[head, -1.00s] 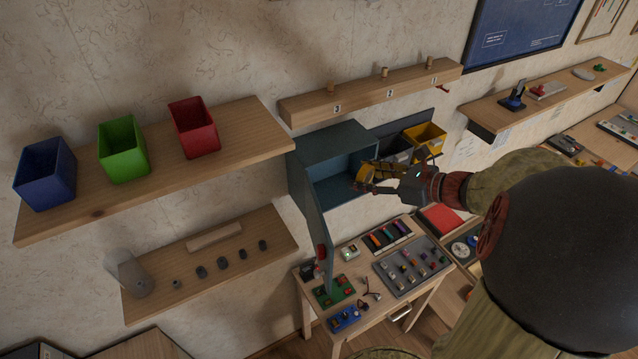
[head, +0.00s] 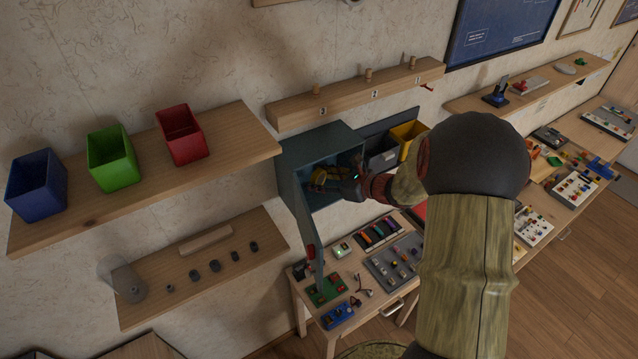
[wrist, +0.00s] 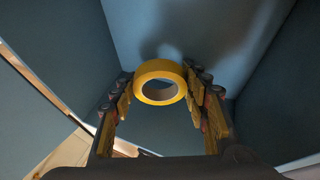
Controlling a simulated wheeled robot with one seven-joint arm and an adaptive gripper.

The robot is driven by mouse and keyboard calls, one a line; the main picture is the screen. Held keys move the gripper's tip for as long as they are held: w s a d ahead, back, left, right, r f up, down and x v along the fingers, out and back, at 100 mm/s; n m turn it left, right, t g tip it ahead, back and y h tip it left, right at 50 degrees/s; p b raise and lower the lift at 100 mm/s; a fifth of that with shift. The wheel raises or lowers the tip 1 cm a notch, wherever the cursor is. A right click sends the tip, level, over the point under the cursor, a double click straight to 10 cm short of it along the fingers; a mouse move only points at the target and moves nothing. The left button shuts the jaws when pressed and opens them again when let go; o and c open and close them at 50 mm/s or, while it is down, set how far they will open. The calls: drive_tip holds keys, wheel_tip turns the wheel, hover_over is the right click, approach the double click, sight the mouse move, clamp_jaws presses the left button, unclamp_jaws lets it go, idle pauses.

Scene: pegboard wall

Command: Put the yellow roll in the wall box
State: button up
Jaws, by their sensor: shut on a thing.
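The yellow roll (wrist: 160,72) is a ring of tape, held between the two fingers of my gripper (wrist: 162,90) in the wrist view. In the head view my gripper (head: 328,178) is inside the blue-grey wall box (head: 292,160), shut on the roll, which is small and partly hidden there. The box's door (head: 308,235) hangs open towards the front left. In the wrist view the box's inner walls (wrist: 215,35) surround the roll. I cannot tell whether the roll touches the box.
Yellow (head: 408,135) and grey bins hang right of the box. A peg rail (head: 350,98) runs above it. A table (head: 375,300) with small parts stands below. Shelves with blue, green and red bins (head: 182,135) are on the left.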

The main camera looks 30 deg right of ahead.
wheel_tip(320, 180, down, 2)
drive_tip(key=shift+d, duration=0.1)
drive_tip(key=shift+f, duration=0.15)
